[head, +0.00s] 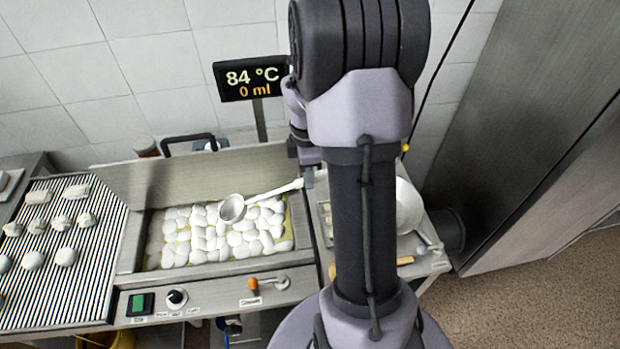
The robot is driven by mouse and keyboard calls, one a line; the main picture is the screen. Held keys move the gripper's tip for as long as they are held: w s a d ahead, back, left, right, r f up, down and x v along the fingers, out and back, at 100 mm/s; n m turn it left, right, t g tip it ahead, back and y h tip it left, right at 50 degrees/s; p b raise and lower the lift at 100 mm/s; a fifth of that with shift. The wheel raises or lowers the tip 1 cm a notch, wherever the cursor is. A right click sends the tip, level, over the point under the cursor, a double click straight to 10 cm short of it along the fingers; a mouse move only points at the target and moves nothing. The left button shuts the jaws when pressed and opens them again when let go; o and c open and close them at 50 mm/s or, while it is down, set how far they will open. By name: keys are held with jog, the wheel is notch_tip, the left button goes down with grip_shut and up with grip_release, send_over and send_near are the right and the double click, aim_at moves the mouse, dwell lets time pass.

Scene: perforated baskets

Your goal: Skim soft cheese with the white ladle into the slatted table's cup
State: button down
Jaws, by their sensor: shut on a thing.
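The white ladle (232,208) is over the steel vat (128,262), its bowl above the white lumps of soft cheese (195,240) that crowd the yellowish liquid. My gripper (306,177) is shut on the ladle's handle end, at the vat's right back side; my arm hides most of the gripper. I cannot tell whether the ladle bowl touches the cheese or holds anything. The slatted table (60,290) is at the left and bears several whitish lumps. I cannot make out a cup on it.
A display (250,78) behind the vat reads 84 °C and 0 ml. The vat's raised lid (190,172) stands at its back. A front panel has a green switch (139,304) and an orange-knobbed lever (254,284). A white round vessel (408,205) is right of my arm.

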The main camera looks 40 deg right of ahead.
jog(key=shift+s+d, duration=0.1)
jog(key=shift+d, duration=0.15)
jog(key=shift+f, duration=0.1)
jog(key=shift+a+f+b, duration=0.1)
jog(key=shift+f+b, duration=0.15)
jog(key=shift+b, duration=0.15)
notch_tip(320, 180, down, 14)
jog(key=b, duration=1.3)
jog(key=shift+f+b, duration=0.25)
jog(key=shift+b, duration=0.05)
jog(key=shift+t+y, duration=0.7)
jog(key=shift+y, duration=0.2)
notch_tip(320, 180, up, 15)
jog(key=p, duration=1.3)
jog(key=shift+r, duration=0.2)
jog(key=shift+f, duration=0.1)
